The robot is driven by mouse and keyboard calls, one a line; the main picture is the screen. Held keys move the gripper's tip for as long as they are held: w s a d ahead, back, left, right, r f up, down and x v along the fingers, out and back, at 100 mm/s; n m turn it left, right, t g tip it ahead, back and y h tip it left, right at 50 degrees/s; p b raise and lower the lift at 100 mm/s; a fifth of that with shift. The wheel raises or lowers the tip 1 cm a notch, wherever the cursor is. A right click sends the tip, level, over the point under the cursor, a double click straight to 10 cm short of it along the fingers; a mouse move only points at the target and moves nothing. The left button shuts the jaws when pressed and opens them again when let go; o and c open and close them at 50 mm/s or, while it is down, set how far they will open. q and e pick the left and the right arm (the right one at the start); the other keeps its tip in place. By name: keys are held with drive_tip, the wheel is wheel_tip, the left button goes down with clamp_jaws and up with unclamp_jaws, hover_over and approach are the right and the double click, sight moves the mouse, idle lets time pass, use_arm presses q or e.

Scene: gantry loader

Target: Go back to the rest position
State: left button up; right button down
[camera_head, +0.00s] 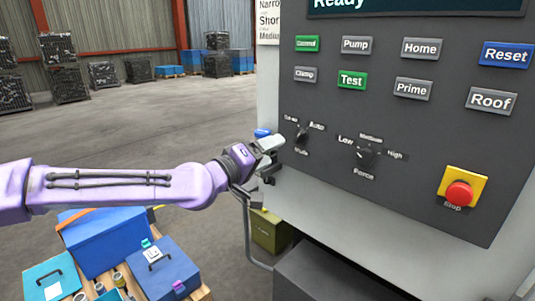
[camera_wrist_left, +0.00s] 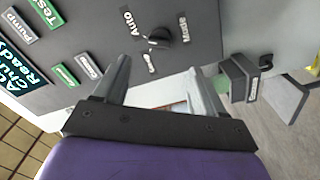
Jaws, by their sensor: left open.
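My left gripper (camera_head: 270,160) is on the purple arm that comes in from the left, in front of the lower left part of the dark control panel (camera_head: 330,205). In the left wrist view its two grey fingers (camera_wrist_left: 158,75) stand apart with nothing held between them. The black selector knob (camera_head: 301,136) marked Auto is just right of the gripper. In the wrist view this knob (camera_wrist_left: 158,38) lies beyond the fingertips, and I see a gap between it and them. My right gripper is not in view.
The panel has a Force knob (camera_head: 366,155), a red Stop button (camera_head: 459,194) and labelled keys, with Test (camera_head: 351,80) lit green. Below my arm are a blue box (camera_head: 100,240) and a blue toolbox (camera_head: 160,268) on a pallet. Open floor (camera_head: 150,110) lies left.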

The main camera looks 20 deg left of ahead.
use_arm(q)
drive_tip(key=shift+a, duration=0.1)
drive_tip(key=s+a+f+n+g+y, duration=0.1)
drive_tip(key=s+f+g+y, duration=0.15)
drive_tip(key=f, duration=0.85)
drive_tip(key=s+a+f+n+g+y, duration=0.1)
drive_tip(key=s+a+f+g+y, duration=0.2)
drive_tip(key=f, duration=0.8)
drive_tip(key=s+f+n+g+y, duration=0.15)
drive_tip(key=s+f, duration=0.25)
drive_tip(key=f, duration=0.7)
drive_tip(key=s+a+f+m+g+y, duration=0.1)
drive_tip(key=s+f+m+g, duration=0.1)
drive_tip(key=s+f, duration=0.7)
drive_tip(key=s+a+f+m+g+y, duration=0.1)
drive_tip(key=s+f+g, duration=0.3)
drive_tip(key=s+f, duration=0.6)
drive_tip(key=s+a+m, duration=0.1)
drive_tip(key=s, duration=0.7)
drive_tip(key=shift+a+f+g+y, duration=0.15)
drive_tip(key=shift+g+y, duration=0.15)
drive_tip(key=shift+g, duration=0.1)
drive_tip(key=shift+m, duration=0.25)
